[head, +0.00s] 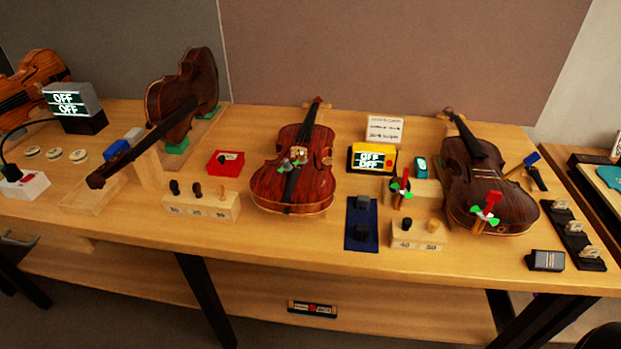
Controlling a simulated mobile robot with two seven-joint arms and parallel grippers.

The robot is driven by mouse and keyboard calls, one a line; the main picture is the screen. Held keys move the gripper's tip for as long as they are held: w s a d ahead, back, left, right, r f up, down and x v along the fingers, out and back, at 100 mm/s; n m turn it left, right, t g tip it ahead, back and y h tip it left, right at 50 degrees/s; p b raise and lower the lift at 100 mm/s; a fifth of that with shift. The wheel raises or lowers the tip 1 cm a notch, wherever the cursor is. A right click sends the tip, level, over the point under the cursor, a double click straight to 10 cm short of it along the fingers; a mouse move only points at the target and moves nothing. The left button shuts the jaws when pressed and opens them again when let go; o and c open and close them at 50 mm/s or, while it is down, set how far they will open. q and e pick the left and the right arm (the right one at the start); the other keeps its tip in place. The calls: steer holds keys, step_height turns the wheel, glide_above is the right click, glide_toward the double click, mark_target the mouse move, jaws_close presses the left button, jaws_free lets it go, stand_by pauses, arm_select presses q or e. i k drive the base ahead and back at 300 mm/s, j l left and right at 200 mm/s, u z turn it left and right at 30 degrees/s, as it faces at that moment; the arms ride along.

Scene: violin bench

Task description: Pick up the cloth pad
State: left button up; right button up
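I cannot tell for certain which thing is the cloth pad. A small blue pad-like piece (117,150) shows at the left, beside the neck of the tilted violin. Another small blue piece (532,158) is by the right violin. Neither of my grippers shows in the head view.
The wooden bench (290,245) holds a middle violin (292,178), a right violin (476,190) and a tilted violin (185,95). Peg blocks (203,207), a red tray (225,163), a yellow display box (372,159) and a dark grey box (546,260) stand among them. The front strip is mostly clear.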

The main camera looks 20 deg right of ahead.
mark_target(133, 136)
steer(key=z, duration=0.4)
steer(key=j+z, duration=1)
steer(key=j, duration=0.3)
steer(key=k+j+z, duration=0.15)
steer(key=j, duration=0.3)
steer(key=i, duration=0.05)
